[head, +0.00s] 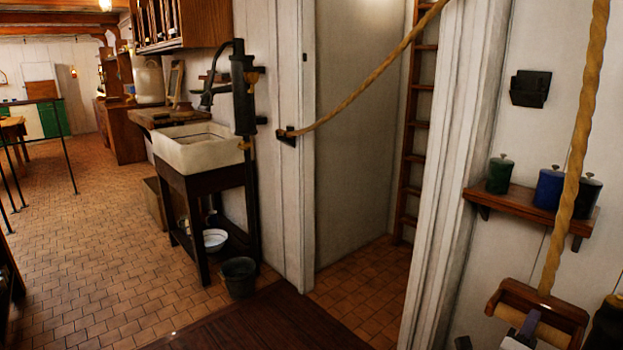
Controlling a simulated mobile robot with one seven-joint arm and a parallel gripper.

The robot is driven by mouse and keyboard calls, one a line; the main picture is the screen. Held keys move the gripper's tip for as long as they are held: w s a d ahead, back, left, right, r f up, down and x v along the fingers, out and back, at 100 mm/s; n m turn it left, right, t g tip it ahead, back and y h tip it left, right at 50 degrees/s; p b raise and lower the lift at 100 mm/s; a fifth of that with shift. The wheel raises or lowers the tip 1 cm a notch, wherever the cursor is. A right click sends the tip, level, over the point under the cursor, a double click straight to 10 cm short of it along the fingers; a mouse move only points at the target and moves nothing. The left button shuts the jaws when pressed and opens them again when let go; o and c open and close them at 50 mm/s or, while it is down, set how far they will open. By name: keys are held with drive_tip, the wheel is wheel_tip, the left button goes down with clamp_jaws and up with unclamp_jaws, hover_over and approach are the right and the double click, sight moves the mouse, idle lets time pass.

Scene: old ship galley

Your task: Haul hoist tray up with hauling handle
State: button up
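The hauling handle (500,297), a reddish-brown wooden frame with a paler round bar, hangs at the lower right on a thick tan rope (577,150). The rope runs up out of the picture and leans a little to the right. The handle is tilted. Part of my gripper (522,338), a pale grey finger with a purplish tip, overlaps the bar at the bottom edge. The rest of the gripper is cut off, so I cannot tell whether it is closed around the bar. I cannot make out the hoist tray.
A second rope (365,85) slopes to a dark wall bracket (288,137). A shelf (525,203) with several canisters is behind the hauling rope. A ladder (416,130) stands in the recess. A sink (197,147) and a bucket (239,277) are left. Tiled floor (85,240) is open farther left.

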clamp_jaws()
